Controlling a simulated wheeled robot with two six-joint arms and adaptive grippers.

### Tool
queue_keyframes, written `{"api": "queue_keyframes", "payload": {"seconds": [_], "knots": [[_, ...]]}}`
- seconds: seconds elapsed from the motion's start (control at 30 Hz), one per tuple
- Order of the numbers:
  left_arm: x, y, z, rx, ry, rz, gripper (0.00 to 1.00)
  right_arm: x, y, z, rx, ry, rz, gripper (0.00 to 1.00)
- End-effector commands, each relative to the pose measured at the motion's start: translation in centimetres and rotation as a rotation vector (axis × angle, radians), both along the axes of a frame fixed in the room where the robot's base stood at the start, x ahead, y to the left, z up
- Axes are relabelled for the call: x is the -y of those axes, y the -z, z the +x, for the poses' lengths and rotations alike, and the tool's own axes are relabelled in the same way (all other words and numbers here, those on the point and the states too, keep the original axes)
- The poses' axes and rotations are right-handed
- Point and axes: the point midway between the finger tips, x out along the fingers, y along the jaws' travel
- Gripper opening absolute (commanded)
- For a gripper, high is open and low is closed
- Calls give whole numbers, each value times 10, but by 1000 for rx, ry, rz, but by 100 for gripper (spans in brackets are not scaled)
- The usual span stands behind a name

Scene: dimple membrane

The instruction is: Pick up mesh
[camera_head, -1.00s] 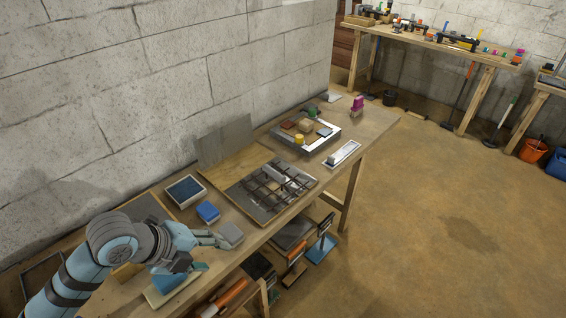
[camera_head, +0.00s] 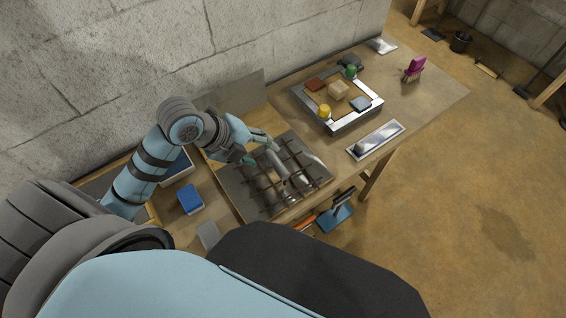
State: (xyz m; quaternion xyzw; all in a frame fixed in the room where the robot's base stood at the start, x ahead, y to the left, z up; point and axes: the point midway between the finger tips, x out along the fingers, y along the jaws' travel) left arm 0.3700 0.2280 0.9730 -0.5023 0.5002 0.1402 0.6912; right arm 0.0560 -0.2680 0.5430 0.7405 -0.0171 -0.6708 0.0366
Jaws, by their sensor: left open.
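A dark grid-like mesh (camera_head: 265,198) lies over a grey sheet on the workbench, in the middle of the head view. Pale, elongated shapes show among its bars; I cannot tell exactly what they are. My left gripper (camera_head: 265,146) is open, at the mesh's far edge on the wall side, with its fingers pointing towards the mesh. I cannot tell whether they touch it. My right gripper is out of view.
A framed tray (camera_head: 338,127) with several small coloured pieces sits farther right on the bench (camera_head: 430,92). A white-edged strip (camera_head: 376,139) lies before it. A blue block (camera_head: 190,199) is left of the mesh. The wall (camera_head: 290,40) stands close behind.

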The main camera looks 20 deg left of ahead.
Motion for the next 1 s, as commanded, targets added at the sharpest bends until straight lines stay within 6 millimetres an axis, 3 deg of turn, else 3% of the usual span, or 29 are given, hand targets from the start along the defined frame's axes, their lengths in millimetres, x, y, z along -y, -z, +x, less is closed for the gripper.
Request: {"api": "queue_keyframes", "payload": {"seconds": [0.1, 0.5, 0.6, 0.8, 1.0], "knots": [[9, 32, 13, -4, -7, -6, 46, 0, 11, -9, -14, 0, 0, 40], [26, 93, 41, -3, -3, -1, 46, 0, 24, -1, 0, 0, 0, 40], [29, 102, 46, -3, -2, 1, 46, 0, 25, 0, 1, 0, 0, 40], [29, 102, 47, -2, -1, 3, 46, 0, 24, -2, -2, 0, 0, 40], [29, 102, 47, -2, -1, 3, 14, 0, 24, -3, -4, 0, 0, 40]]}}
